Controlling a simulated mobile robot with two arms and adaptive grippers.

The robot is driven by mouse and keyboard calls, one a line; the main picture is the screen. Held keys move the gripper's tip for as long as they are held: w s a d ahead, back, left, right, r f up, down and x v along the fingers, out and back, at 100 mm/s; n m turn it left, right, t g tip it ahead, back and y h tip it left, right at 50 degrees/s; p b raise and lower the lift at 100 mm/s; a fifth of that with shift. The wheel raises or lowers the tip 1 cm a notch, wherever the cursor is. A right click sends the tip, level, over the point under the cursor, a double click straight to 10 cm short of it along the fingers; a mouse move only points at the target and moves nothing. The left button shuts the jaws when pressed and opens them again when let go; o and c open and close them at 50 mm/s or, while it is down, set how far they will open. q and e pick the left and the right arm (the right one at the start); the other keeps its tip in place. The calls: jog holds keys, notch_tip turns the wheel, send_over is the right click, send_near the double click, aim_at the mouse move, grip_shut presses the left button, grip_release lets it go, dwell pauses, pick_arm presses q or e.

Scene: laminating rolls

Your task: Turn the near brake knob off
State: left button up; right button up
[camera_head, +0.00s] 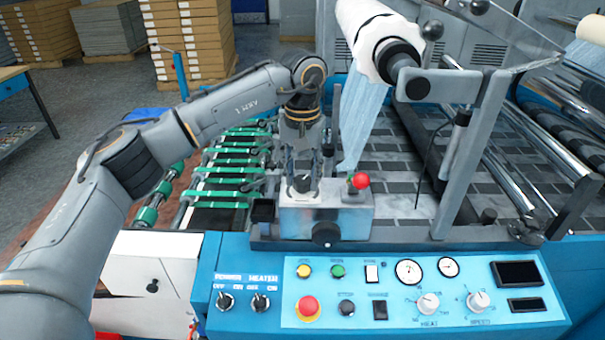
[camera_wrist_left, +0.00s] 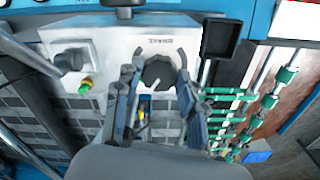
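The near brake knob, which I take to be the black knob (camera_head: 303,183) on top of the small grey metal box (camera_head: 295,222), also shows in the left wrist view (camera_wrist_left: 158,73). My left gripper (camera_head: 302,178) reaches down over it from above. In the left wrist view its two fingers (camera_wrist_left: 161,66) stand apart, one on each side of the knob, with no clear grip on it. The knob's pointer and setting are too small or hidden to read. A label is printed beside it. My right gripper is out of view.
A red button (camera_head: 360,181) stands on the same box, right of my gripper. A blue control panel (camera_head: 385,322) with switches and dials lies in front. Green-banded rollers (camera_head: 225,170) are to the left, a white roll (camera_head: 365,25) and metal frame to the right.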

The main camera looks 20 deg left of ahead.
pick_arm(q)
jog(key=c, duration=0.5)
